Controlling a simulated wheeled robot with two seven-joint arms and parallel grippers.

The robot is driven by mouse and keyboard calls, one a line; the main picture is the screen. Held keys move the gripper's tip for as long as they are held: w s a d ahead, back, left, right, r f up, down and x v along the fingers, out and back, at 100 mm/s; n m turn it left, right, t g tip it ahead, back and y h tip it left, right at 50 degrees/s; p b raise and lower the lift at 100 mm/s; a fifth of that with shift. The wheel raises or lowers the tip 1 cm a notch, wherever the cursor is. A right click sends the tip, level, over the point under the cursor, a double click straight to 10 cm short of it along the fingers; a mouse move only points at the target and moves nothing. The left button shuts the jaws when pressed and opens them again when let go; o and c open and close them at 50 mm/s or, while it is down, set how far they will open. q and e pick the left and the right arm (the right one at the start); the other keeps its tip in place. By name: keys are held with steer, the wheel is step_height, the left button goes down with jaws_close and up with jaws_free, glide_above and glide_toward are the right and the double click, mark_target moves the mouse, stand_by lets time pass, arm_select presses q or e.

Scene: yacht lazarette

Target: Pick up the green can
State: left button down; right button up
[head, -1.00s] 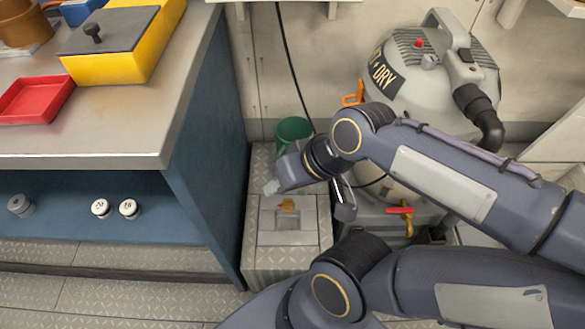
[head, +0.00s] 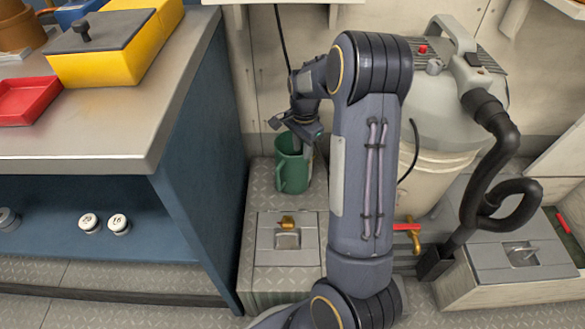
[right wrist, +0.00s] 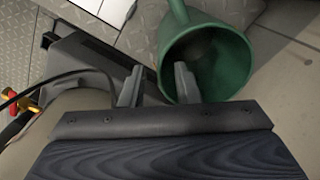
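The green can (head: 291,164) stands upright on the tread-plate ledge by the back wall, with its handle toward the front. My right gripper (head: 300,133) is at the can's top and hides part of its mouth. In the right wrist view, the can (right wrist: 226,70) shows its open mouth beyond the fingers. My right gripper (right wrist: 158,72) is open there. One finger overlaps the can's rim and the other is outside the can, to the left. I cannot tell whether a finger touches the can. My left gripper is not in view.
A wet/dry vacuum (head: 440,120) with a black hose (head: 495,145) stands to the right. A blue cabinet (head: 205,160) with a metal top is on the left. A latched hatch (head: 290,240) lies in front of the can. Red-handled valve fittings (head: 408,228) are right of my arm.

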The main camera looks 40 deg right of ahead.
mark_target(290, 168)
steer(key=f, duration=0.1)
steer(key=f+b, duration=0.1)
steer(key=f, duration=0.1)
steer(key=shift+w+d+f, duration=0.1)
steer(key=shift+d, duration=0.2)
step_height(290, 168, down, 5)
steer(key=b, duration=0.3)
steer(key=shift+d+f, duration=0.1)
jaws_close()
stand_by(0.9)
